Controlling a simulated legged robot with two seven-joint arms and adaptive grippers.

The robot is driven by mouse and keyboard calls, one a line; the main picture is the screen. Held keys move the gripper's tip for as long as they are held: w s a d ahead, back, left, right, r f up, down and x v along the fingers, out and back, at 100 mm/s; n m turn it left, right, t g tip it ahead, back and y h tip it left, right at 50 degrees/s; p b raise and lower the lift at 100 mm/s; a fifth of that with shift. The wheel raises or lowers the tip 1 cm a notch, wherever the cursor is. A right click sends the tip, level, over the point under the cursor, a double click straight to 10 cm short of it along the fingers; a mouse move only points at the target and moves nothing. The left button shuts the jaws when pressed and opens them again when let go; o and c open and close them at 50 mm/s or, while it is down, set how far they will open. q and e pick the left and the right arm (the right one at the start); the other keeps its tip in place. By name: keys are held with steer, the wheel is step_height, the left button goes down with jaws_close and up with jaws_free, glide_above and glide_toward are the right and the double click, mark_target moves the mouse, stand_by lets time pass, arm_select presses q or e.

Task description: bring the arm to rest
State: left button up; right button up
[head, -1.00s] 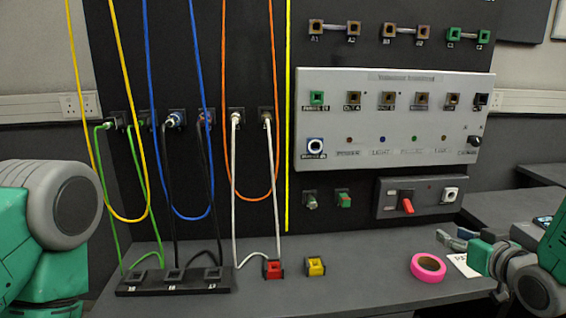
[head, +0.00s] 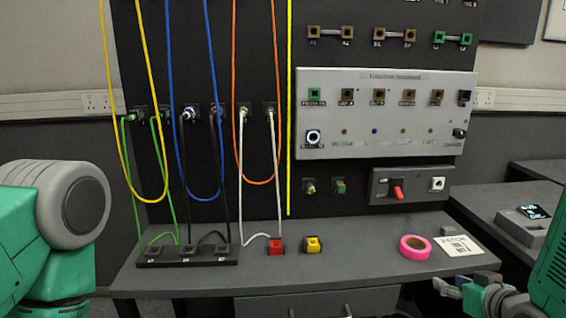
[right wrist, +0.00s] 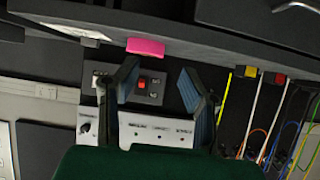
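My right arm shows at the lower right of the head view, with its gripper (head: 447,288) low in front of the table's right front edge. In the right wrist view my right gripper (right wrist: 160,74) has its two dark fingers spread apart with nothing between them. The panel behind shows through the gap. My left arm (head: 60,230) shows only its upper part at the left edge of the head view; its gripper is out of view.
The grey table (head: 350,265) holds pink tape (head: 415,247), a paper label (head: 458,246), a red block (head: 276,247), a yellow block (head: 313,245) and a black socket strip (head: 185,257). Coloured cables hang on the dark panel at left. A side desk (head: 500,205) stands at right.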

steer(key=s+a+f+g, duration=0.2)
steer(key=s+f+g, duration=0.1)
steer(key=s+f, duration=0.5)
steer(key=s+a+f+g, duration=0.3)
steer(key=s+f, duration=0.4)
steer(key=s, duration=0.1)
steer(key=s+a+f+g, duration=0.1)
steer(key=s+f+g, duration=0.1)
steer(key=s, duration=0.6)
steer(key=s+a+f+g, duration=0.1)
steer(key=s+f+g, duration=0.2)
steer(key=s, duration=0.5)
steer(key=shift+s+a+f+g+h, duration=0.2)
steer(key=shift+s+f+g+h, duration=0.1)
steer(key=shift+f+h, duration=0.15)
steer(key=shift+w, duration=0.15)
